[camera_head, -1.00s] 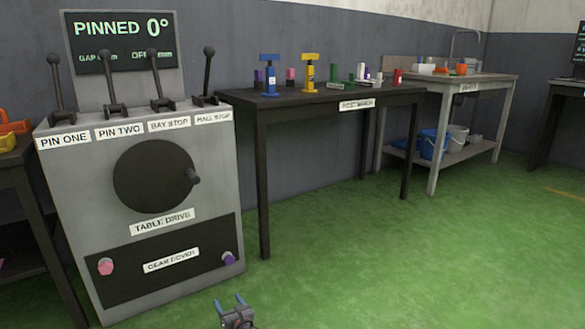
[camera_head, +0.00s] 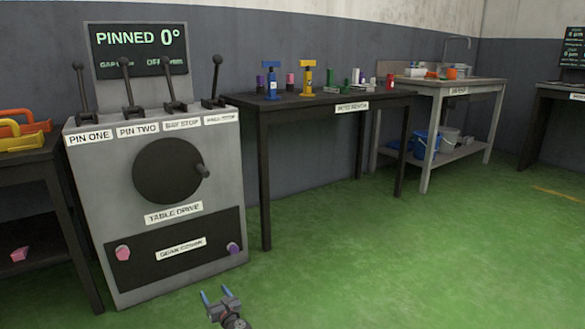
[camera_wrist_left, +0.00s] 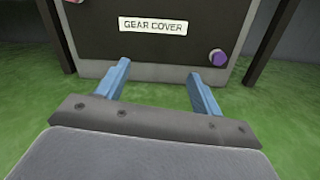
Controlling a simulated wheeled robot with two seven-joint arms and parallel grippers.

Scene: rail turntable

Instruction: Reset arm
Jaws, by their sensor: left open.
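My left gripper (camera_head: 217,297) is at the bottom of the head view, low in front of the grey control cabinet (camera_head: 222,196). Its two blue fingers are apart with nothing between them. In the left wrist view the open fingers (camera_wrist_left: 155,85) point toward the cabinet's dark gear cover (camera_wrist_left: 150,50), with green floor under them. The gripper looks apart from the cabinet. My right gripper is not in view.
The cabinet has several upright levers, a round table drive wheel (camera_head: 168,171) with a knob, and a screen (camera_head: 138,48) reading "PINNED 0°". A dark bench (camera_head: 300,103) with small coloured items stands to its right. Green floor (camera_head: 400,250) is clear at the right.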

